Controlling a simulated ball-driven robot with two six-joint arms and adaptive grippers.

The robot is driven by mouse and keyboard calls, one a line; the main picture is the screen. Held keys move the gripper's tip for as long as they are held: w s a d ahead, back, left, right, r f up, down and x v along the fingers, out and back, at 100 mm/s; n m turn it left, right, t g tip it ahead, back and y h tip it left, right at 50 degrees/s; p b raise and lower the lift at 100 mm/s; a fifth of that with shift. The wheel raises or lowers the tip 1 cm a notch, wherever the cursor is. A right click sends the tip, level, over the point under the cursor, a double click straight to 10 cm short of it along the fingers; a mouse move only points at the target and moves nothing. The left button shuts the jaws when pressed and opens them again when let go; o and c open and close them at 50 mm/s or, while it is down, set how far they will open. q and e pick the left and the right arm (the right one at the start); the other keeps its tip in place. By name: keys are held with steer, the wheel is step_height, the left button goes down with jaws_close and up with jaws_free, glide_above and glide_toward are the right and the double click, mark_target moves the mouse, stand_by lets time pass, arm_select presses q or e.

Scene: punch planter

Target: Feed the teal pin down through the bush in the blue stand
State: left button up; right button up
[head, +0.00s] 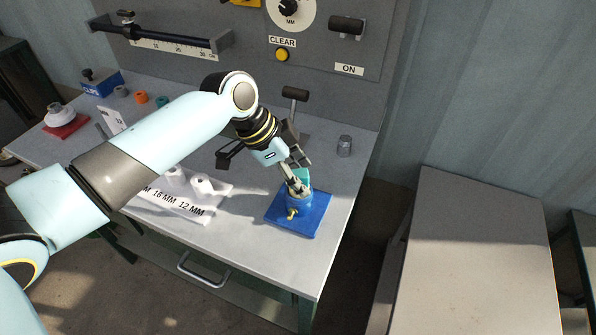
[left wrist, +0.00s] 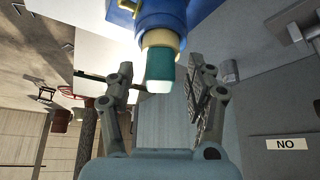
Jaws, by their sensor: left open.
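The blue stand (head: 297,215) sits on the bench near its right front corner, with a small brass knob on its side. The teal pin (head: 303,175) stands at its top, partly hidden by my left gripper (head: 296,182). In the left wrist view the blue stand (left wrist: 158,12) carries a tan bush (left wrist: 161,40), and the teal pin (left wrist: 160,68) sticks out of the bush, in line with it. How deep it sits is hidden. My left gripper (left wrist: 161,74) is open, its fingers on either side of the pin's free end with gaps showing. My right gripper is out of view.
A white card (head: 185,197) marked 16 MM and 12 MM lies left of the stand. A grey metal cylinder (head: 344,146) stands behind it to the right. The back panel (head: 330,40) rises behind the bench. A separate table (head: 478,260) stands at the right.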

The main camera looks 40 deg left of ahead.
arm_select(q)
steer(key=v, duration=1.2)
steer(key=shift+s+a, duration=0.1)
